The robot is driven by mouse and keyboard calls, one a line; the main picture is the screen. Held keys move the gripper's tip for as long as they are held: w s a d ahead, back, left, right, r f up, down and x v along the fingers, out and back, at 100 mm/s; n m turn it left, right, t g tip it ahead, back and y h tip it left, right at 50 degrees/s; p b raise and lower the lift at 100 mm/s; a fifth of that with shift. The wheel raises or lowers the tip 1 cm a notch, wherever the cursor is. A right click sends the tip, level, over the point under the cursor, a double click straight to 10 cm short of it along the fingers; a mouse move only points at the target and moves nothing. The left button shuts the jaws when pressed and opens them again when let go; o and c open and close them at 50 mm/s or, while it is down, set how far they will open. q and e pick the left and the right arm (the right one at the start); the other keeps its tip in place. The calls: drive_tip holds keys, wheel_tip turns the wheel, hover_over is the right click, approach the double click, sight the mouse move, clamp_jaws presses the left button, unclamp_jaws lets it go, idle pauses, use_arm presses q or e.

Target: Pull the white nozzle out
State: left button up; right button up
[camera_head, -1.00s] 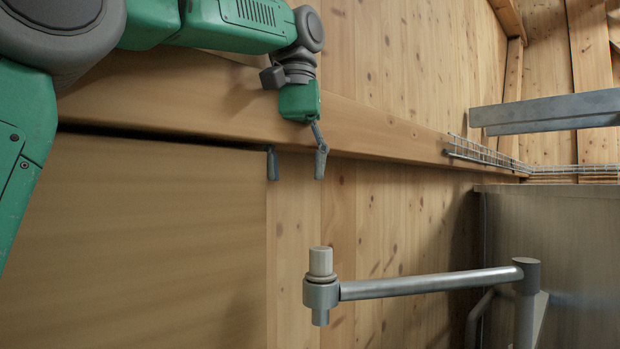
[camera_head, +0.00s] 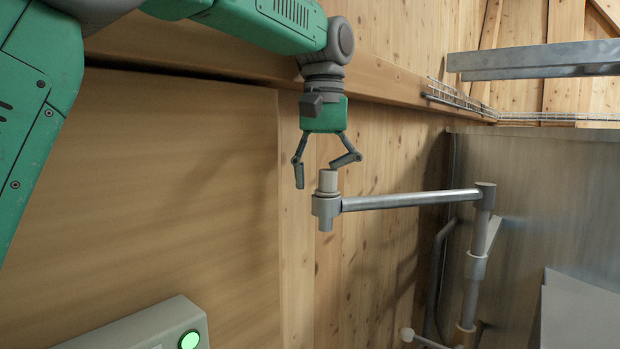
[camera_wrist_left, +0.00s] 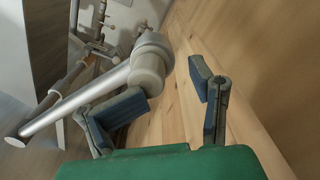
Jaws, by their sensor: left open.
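The white nozzle (camera_head: 327,181) stands upright in the ring-shaped holder (camera_head: 326,206) at the left end of a horizontal metal pipe (camera_head: 410,200). My left gripper (camera_head: 322,174) is open and points down just above the nozzle, with one finger left of it and the other close by its top right. In the left wrist view the nozzle (camera_wrist_left: 147,75) lies near the left finger, and the gap between the fingers (camera_wrist_left: 165,95) is empty toward the right. I cannot tell whether a finger touches it. My right gripper is out of view.
A grey box with a lit green button (camera_head: 189,340) is at the bottom left. A metal panel (camera_head: 530,190) and upright pipes (camera_head: 474,270) stand at the right. A metal beam (camera_head: 540,60) is above. Wooden wall (camera_head: 345,260) lies behind the nozzle.

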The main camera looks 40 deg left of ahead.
use_arm(q)
drive_tip(key=d, duration=0.2)
drive_tip(key=shift+w+d, duration=0.3)
drive_tip(key=shift+d+r, duration=0.2)
drive_tip(key=shift+s+a, duration=0.15)
drive_tip(key=c, duration=0.6)
drive_tip(key=a, duration=0.3)
drive_tip(key=shift+s+a+f, duration=0.1)
drive_tip(key=shift+f, duration=0.05)
drive_tip(key=c, duration=0.5)
drive_tip(key=shift+s+a, duration=0.1)
drive_tip(key=shift+a, duration=0.15)
drive_tip(key=shift+w+d, duration=0.2)
drive_tip(key=shift+d, duration=0.8)
drive_tip(key=o, duration=0.4)
drive_tip(key=shift+d, duration=0.25)
clamp_jaws()
drive_tip(key=shift+w+a, duration=0.1)
drive_tip(key=shift+a, duration=0.55)
drive_tip(key=shift+s+d+r, duration=0.2)
drive_tip(key=shift+r, duration=0.55)
drive_tip(key=shift+w+d+r, duration=0.1)
drive_tip(key=shift+r, duration=0.2)
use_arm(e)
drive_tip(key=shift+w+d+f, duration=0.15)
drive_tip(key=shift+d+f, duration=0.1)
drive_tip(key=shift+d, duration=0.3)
